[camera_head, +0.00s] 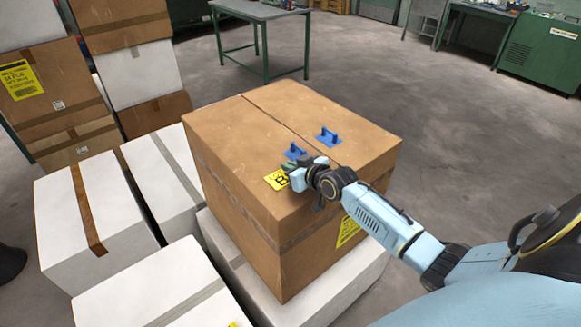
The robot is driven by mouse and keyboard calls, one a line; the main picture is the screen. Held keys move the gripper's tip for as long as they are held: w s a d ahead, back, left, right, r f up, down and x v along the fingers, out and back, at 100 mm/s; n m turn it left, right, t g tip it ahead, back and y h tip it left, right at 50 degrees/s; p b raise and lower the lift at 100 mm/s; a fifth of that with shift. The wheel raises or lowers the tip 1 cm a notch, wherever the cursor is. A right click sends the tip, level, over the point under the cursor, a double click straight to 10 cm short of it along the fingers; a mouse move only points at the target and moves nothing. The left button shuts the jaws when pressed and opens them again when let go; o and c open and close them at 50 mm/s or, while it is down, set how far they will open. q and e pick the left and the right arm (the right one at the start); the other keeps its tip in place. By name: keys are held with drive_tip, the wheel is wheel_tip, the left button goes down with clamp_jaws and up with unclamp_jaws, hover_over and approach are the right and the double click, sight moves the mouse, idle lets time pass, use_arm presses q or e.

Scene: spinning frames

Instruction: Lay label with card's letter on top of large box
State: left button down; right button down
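The large brown cardboard box (235,135) stands in the middle, with a seam across its top. A yellow piece with a dark letter that looks like B (276,180) is at the near part of its top; whether it is a card or a label I cannot tell. Two blue pieces with raised handles, one nearer (294,152) and one farther (328,137), are on the top. My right gripper (293,170) is low over the top, beside the yellow piece and just below the nearer blue piece. Its fingers are too small and overlapped to read. My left gripper is out of view.
White boxes (85,205) stand left of and under the large box. Stacked brown and white boxes (140,75) rise at the back left. A green table (255,12) stands behind, and a green cabinet (540,50) at the far right. The floor (440,130) at right is clear.

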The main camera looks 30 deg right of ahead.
drive_tip(key=shift+f, duration=0.15)
drive_tip(key=c, duration=1.6)
unclamp_jaws()
drive_tip(key=shift+s+r, duration=0.1)
drive_tip(key=shift+r, duration=0.2)
drive_tip(key=p+v, duration=0.1)
drive_tip(key=v, duration=1)
drive_tip(key=shift+s+r, duration=0.1)
drive_tip(key=shift+s, duration=0.25)
